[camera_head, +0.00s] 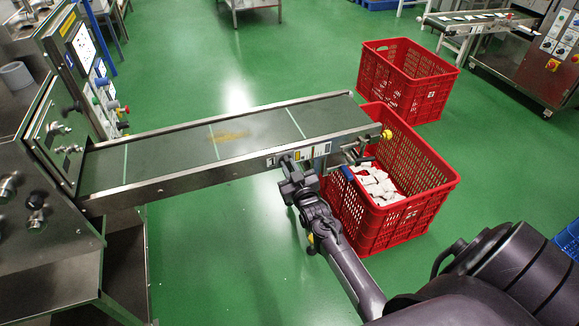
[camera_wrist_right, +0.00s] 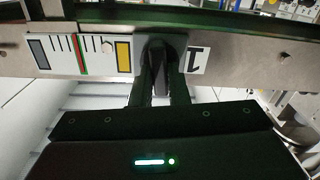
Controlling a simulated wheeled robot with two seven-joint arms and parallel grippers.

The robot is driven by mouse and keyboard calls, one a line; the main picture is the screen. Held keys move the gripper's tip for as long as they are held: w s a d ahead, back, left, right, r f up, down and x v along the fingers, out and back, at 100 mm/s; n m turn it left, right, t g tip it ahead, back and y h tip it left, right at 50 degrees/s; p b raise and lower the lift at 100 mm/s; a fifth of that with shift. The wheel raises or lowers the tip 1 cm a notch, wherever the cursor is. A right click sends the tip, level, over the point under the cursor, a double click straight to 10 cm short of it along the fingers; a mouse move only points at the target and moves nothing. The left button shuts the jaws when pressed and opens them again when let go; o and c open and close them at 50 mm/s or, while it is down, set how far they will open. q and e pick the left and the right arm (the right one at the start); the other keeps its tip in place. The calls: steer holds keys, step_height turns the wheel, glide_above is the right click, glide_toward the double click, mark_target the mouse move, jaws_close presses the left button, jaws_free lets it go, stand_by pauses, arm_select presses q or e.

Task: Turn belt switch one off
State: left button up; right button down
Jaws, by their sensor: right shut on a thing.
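The belt switch one (camera_wrist_right: 158,56) is a dark knob on the steel side rail of the conveyor belt (camera_head: 185,150), beside a label with the number 1 (camera_wrist_right: 196,54). My right gripper (camera_head: 289,160) is at the side rail, and in the right wrist view its two fingers (camera_wrist_right: 160,75) are shut around the knob. The fingers hide part of the knob, and I cannot tell its exact turn. A label plate (camera_wrist_right: 85,53) with black, red, green and yellow marks is left of the knob. My left gripper is not in view.
A red crate (camera_head: 415,220) with white packets stands under the belt's end, close to my right arm. A second red crate (camera_head: 405,85) stands behind it. A machine with a control panel (camera_head: 80,45) is at the left. Green floor lies free around.

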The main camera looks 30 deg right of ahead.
steer(key=n, duration=0.2)
steer(key=shift+n+p, duration=0.3)
steer(key=shift+n, duration=0.1)
steer(key=n+p, duration=0.1)
steer(key=n, duration=0.4)
steer(key=shift+a+f, duration=0.1)
steer(key=shift+a, duration=0.05)
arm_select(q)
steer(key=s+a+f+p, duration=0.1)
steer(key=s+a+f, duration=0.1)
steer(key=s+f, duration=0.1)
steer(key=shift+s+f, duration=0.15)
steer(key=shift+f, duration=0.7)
arm_select(e)
steer(key=shift+a+f+n, duration=0.1)
steer(key=shift+n, duration=2)
steer(key=shift+f+n, duration=0.1)
steer(key=shift+n, duration=2)
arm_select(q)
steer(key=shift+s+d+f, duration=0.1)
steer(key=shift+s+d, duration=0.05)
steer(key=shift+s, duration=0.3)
arm_select(e)
steer(key=c, duration=1.4)
jaws_free()
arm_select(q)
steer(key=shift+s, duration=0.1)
